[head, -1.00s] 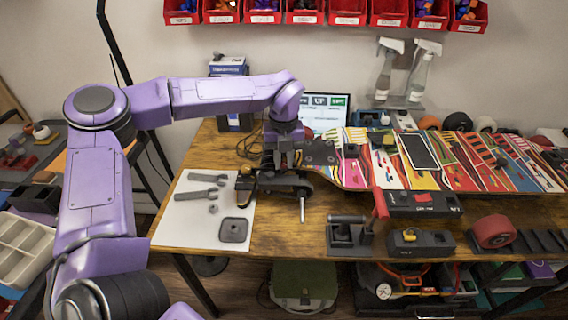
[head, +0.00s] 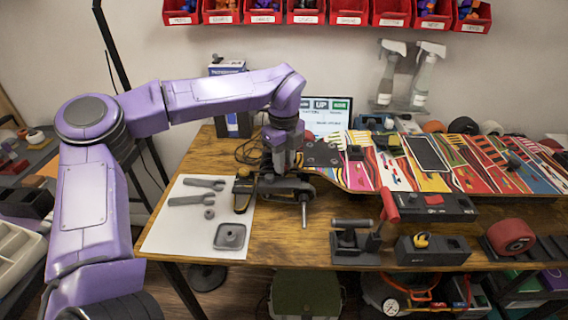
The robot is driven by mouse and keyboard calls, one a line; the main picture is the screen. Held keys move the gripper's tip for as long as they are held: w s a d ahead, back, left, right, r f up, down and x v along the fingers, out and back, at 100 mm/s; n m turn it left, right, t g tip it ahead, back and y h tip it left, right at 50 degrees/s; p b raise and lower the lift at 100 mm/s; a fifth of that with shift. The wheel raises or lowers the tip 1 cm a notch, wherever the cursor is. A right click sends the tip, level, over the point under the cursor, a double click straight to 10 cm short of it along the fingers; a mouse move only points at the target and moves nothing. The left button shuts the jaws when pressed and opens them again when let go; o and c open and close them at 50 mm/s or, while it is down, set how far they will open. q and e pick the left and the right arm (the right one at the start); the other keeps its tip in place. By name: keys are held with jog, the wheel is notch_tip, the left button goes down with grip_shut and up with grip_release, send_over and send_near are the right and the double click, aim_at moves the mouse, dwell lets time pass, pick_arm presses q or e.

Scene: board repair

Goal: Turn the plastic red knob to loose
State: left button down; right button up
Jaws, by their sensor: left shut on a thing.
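My left gripper (head: 281,172) points down at the left end of the skateboard (head: 360,173). It is shut at the dark truck (head: 292,187) there, and its fingertips are partly hidden among dark parts. A metal rod (head: 304,212) hangs below the truck. A small red piece (head: 433,199) sits on top of a black box (head: 458,211) in front of the board. A red handle (head: 390,205) stands tilted on a grey clamp-like fixture (head: 352,240). I cannot tell which red part is the knob. My right gripper is not in view.
White paper (head: 165,240) with grey wrenches (head: 197,199) and a square grey tray (head: 229,236) lies left. A black-and-yellow item (head: 243,194) is beside the gripper.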

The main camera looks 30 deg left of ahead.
pick_arm(q)
jog(key=shift+r, duration=0.1)
dwell(0.3)
jog(key=c, duration=1)
grip_release()
jog(key=shift+r, duration=0.1)
notch_tip(320, 180, up, 10)
jog(key=shift+r, duration=0.15)
